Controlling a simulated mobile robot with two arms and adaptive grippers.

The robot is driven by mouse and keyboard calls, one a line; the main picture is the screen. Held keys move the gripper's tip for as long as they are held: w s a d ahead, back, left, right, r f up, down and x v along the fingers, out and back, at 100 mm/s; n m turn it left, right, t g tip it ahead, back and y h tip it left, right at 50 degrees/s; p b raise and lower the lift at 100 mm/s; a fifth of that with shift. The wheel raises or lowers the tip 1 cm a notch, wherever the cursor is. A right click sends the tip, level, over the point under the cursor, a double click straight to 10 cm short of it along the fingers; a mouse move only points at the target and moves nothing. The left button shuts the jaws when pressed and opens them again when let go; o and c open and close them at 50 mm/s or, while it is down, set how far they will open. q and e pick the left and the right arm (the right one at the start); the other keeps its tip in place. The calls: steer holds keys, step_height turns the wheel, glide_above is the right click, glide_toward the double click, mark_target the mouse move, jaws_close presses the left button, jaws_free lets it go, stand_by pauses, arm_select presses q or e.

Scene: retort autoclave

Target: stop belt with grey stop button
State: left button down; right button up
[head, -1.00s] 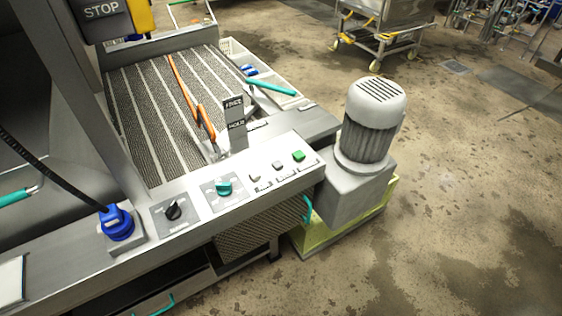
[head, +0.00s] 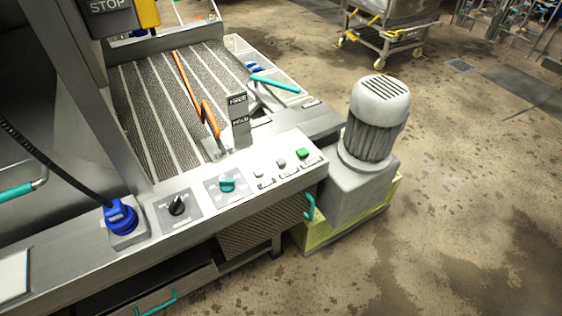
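The control panel (head: 203,225) runs along the front of the machine. Near its right end is a row of three small buttons: a pale one (head: 258,174), a grey one (head: 281,162) in the middle and a green one (head: 302,153) at the right. Small labels sit by them, too small to read. Left of the buttons are a teal knob (head: 227,185) and a black knob (head: 177,206). The ribbed belt (head: 143,118) lies behind the panel; whether it is running cannot be told. Neither of my grippers is in view, and nothing covers the buttons.
An orange lever (head: 208,117) and dark upright tags (head: 239,119) stand behind the buttons. A grey motor (head: 373,125) stands right of the panel. A blue connector with a black cable (head: 120,217) is at the left. The floor at right is clear up to a wheeled cart (head: 392,30).

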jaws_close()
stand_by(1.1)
